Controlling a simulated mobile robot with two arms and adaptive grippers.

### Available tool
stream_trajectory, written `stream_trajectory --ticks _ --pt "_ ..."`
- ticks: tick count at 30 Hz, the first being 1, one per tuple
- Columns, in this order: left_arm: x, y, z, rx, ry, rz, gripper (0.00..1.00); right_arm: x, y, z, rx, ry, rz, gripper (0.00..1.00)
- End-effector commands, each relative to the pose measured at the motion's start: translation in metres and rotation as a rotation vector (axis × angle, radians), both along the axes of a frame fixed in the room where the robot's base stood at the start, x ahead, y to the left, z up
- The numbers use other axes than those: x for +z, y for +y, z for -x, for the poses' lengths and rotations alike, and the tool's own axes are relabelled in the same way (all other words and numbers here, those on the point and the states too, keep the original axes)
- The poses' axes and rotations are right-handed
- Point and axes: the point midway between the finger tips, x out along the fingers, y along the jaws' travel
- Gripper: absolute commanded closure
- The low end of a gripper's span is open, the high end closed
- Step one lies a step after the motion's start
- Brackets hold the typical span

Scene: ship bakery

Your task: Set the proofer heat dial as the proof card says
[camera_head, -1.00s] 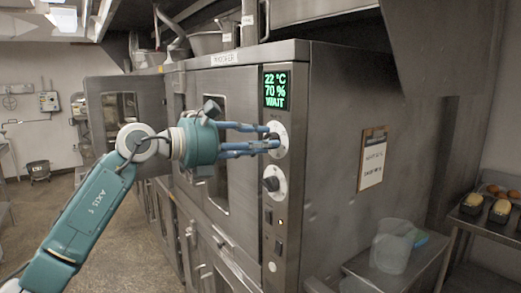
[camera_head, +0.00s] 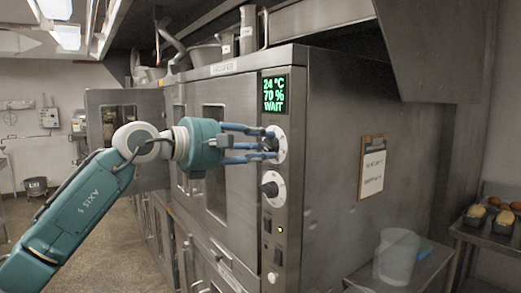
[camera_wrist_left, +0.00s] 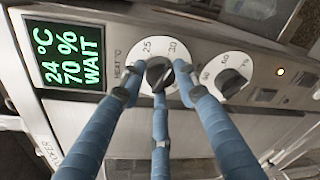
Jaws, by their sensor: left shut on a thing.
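The proofer (camera_head: 330,120) is a steel cabinet with a control strip on its front edge. Its green display (camera_head: 274,92) reads 24 °C, 70 %, WAIT. The heat dial (camera_head: 279,145) is the upper one, a black knob on a white disc; in the left wrist view the heat dial (camera_wrist_left: 159,72) shows 25 and 30 marks. My left gripper (camera_head: 268,145) has its blue fingers shut around this knob, partly hiding it. The proof card (camera_head: 373,170) hangs on a clipboard on the proofer's side; its writing is too small to read. My right gripper is not in view.
A second dial (camera_head: 272,189) sits just below, with switches and a small lit lamp under it. A clear tub (camera_head: 396,257) stands on a low steel table to the right. Loaf tins (camera_head: 475,215) stand on a rack at far right.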

Motion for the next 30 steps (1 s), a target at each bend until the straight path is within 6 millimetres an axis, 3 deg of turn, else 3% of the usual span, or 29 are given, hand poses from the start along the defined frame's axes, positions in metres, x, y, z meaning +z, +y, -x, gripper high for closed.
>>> stream_trajectory --ticks 1,21,22,24,30 --pt "-0.0101 0.0001 -0.0017 0.002 -0.001 -0.024 0.95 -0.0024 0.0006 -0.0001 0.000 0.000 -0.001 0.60" --pt "-0.0093 0.0008 -0.0024 0.003 -0.051 -0.060 0.95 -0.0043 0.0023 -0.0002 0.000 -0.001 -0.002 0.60" --pt "-0.0093 0.0008 -0.0024 0.003 -0.051 -0.060 0.67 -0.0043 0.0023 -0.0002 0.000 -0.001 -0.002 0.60" --pt "-0.0089 0.0008 -0.0023 0.002 -0.050 -0.059 0.53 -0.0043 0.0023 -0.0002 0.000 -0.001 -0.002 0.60" --pt "-0.0051 0.0005 -0.0013 0.002 -0.056 -0.054 0.50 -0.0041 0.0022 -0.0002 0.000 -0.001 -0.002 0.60"
